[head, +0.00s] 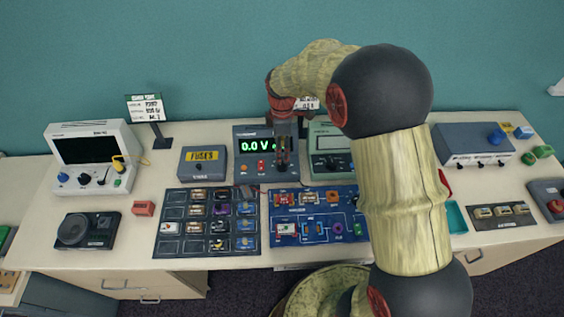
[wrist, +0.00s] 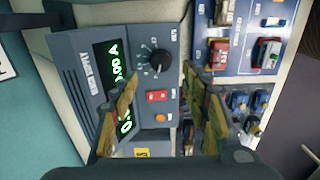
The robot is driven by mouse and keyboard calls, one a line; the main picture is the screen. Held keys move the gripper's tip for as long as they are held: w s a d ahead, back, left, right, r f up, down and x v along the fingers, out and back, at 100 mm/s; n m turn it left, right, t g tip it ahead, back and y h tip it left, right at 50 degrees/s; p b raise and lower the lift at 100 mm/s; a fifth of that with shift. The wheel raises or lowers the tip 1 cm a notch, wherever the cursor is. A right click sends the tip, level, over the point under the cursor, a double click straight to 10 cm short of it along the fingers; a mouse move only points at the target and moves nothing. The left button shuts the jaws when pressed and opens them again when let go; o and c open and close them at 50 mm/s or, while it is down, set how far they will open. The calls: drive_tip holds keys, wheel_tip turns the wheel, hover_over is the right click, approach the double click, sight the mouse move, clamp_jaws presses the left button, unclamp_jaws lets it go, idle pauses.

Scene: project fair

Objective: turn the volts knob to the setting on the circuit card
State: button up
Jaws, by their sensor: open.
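The grey power supply (head: 240,142) stands at the back middle of the table, its green display (head: 256,145) reading 0.0 V. In the wrist view it appears turned on its side, with its black volts knob (wrist: 160,62) among scale marks on the front. My gripper (head: 283,166) is open in front of the supply's right part and hides the knob in the head view. In the wrist view my gripper (wrist: 160,76) has its two fingers apart, one on each side of the knob's column, with nothing held. A white card (head: 308,103) behind the supply is mostly hidden by my arm.
A red switch (wrist: 157,96) and an orange knob (wrist: 160,118) sit close to the black knob. Blue circuit board (head: 290,232) and parts tray (head: 170,243) lie in front. A meter (head: 322,130) stands right; another card (head: 147,107) stands left, its text too small to read.

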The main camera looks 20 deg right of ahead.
sight(282, 165)
wheel_tip(282, 165, down, 8)
drive_tip(key=shift+s+r+b, duration=0.1)
drive_tip(key=shift+r+b, duration=0.05)
drive_tip(key=shift+b, duration=0.3)
drive_tip(key=c, duration=1.1)
drive_tip(key=shift+c, duration=0.3)
